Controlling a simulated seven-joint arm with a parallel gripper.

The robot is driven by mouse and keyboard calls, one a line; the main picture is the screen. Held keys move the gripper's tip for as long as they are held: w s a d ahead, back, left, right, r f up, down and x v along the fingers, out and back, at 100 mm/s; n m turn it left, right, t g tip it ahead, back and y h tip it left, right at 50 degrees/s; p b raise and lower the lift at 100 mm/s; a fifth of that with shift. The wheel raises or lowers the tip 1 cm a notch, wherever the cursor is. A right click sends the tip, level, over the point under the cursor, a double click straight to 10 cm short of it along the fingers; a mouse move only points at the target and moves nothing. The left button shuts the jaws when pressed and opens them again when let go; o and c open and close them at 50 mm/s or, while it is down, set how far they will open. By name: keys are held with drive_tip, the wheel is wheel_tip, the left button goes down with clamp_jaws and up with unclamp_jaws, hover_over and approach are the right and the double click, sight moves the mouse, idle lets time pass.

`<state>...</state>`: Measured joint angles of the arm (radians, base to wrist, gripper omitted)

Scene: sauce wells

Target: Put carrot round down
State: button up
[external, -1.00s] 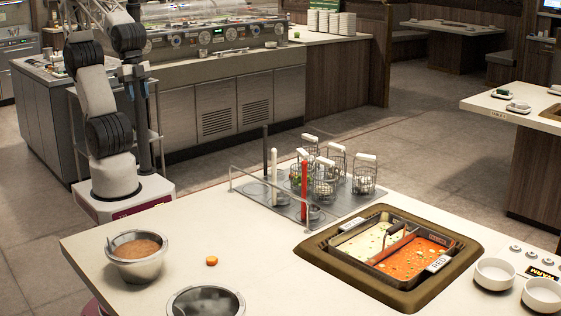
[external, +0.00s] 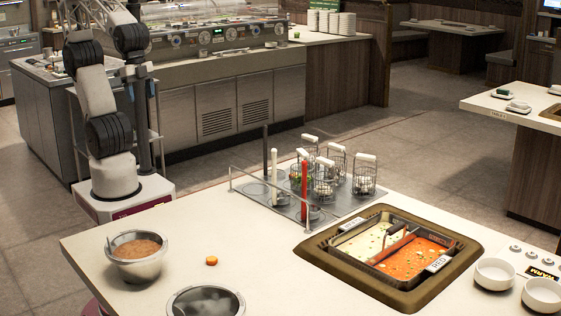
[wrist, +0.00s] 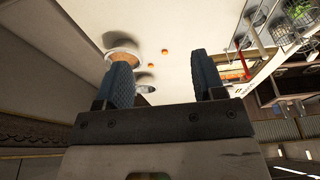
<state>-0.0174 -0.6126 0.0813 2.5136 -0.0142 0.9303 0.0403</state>
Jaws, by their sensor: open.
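A small orange carrot round (external: 211,261) lies flat on the pale tabletop, between the metal pot of brown food and the empty-looking metal pot. In the wrist view, two small orange rounds (wrist: 165,52) (wrist: 180,66) show on the pale surface beyond my fingers; the external view shows only one. My gripper (wrist: 163,80) is open, its two blue ridged fingers wide apart with nothing between them. It appears well back from the rounds. My gripper is out of frame in the external view, where only my arm shows at upper left.
A pot of brown food (external: 137,256) and a metal pot (external: 205,303) stand near the front. A rack (external: 262,208) holds wire baskets and upright handles. A divided hotpot (external: 449,271) with pale and red broth is sunk at right. Table around the round is clear.

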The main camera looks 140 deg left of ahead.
drive_tip(key=w+a+f+n, duration=0.1)
drive_tip(key=w+a+f, duration=0.3)
drive_tip(key=w+a, duration=0.55)
drive_tip(key=w+a+f, duration=0.4)
drive_tip(key=w+a, duration=0.3)
drive_tip(key=a, duration=0.5)
drive_tip(key=shift+n+g, duration=0.6)
drive_tip(key=shift+n, duration=0.1)
drive_tip(key=a+f, duration=0.6)
drive_tip(key=a, duration=0.3)
drive_tip(key=a+f, duration=0.7)
drive_tip(key=a, duration=0.3)
drive_tip(key=a+f, duration=0.6)
drive_tip(key=a, duration=0.3)
drive_tip(key=shift+s+a+f, duration=0.15)
drive_tip(key=shift+s+f, duration=0.05)
drive_tip(key=shift+s, duration=0.15)
drive_tip(key=shift+s+a+f, duration=0.15)
drive_tip(key=shift+a+f, duration=0.05)
drive_tip(key=shift+a, duration=0.05)
drive_tip(key=shift+f, duration=0.1)
drive_tip(key=shift+w+f, duration=0.2)
drive_tip(key=shift+f, duration=1)
